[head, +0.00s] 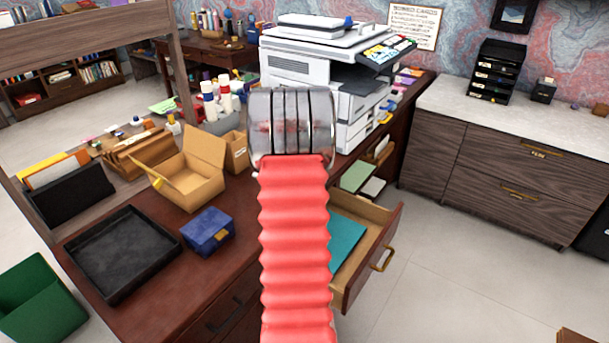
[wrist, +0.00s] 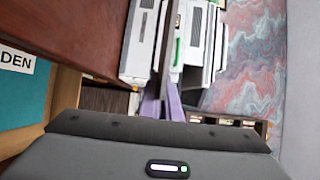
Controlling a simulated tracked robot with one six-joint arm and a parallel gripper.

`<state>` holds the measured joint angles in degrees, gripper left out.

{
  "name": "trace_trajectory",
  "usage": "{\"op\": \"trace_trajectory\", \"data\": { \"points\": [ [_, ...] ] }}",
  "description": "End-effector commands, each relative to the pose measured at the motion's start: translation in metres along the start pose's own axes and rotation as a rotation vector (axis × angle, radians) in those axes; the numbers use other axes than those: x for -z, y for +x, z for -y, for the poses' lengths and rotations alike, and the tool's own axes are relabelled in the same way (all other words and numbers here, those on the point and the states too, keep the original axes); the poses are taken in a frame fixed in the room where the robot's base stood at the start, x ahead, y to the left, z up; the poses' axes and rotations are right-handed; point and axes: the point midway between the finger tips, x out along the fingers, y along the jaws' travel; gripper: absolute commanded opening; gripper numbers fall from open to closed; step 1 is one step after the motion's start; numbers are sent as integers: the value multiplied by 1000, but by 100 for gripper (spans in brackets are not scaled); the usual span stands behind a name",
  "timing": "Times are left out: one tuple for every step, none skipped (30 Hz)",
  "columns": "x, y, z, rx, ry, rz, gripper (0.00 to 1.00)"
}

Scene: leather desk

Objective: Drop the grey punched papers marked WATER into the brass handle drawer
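The brass handle drawer (head: 392,262) stands open at the right side of the dark red desk, with its brass handle (head: 382,258) facing right. A teal folder or sheet (head: 345,240) lies inside; in the wrist view it (wrist: 22,95) has a white label, partly cut off, reading "DEN". My coral-sleeved arm hides the drawer's left part. My gripper is hidden in the head view; in the wrist view two lavender finger-like strips (wrist: 163,106) show close together beyond its dark body. A thin grey strip rises between them, but I cannot tell what it is. I cannot identify the WATER papers.
A black tray (head: 122,255), a blue box (head: 208,232) and an open cardboard box (head: 190,170) stand on the desk left of my arm. A white printer (head: 315,70) stands behind. A green bin (head: 38,300) is at lower left. Clear floor lies right of the drawer.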

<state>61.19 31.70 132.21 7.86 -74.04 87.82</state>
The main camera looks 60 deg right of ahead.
Motion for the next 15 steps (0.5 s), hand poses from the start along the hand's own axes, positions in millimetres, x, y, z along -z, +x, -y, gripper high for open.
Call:
{"op": "trace_trajectory", "data": {
  "points": [
    [0,0,0,1,0,0,0],
    [0,0,0,1,0,0,0],
    [0,0,0,1,0,0,0],
    [0,0,0,1,0,0,0],
    [0,0,0,1,0,0,0],
    [0,0,0,1,0,0,0],
    [0,0,0,1,0,0,0],
    [0,0,0,1,0,0,0],
    [-1,0,0,1,0,2,0],
    [-3,0,1,1,0,3,0],
    [-5,0,1,2,0,6,0],
    [-9,0,2,2,-1,11,0],
    [-13,-1,3,3,-1,16,0],
    [-18,-1,4,3,-2,22,0],
    [-26,-2,5,4,-3,32,0]
  ]
}}
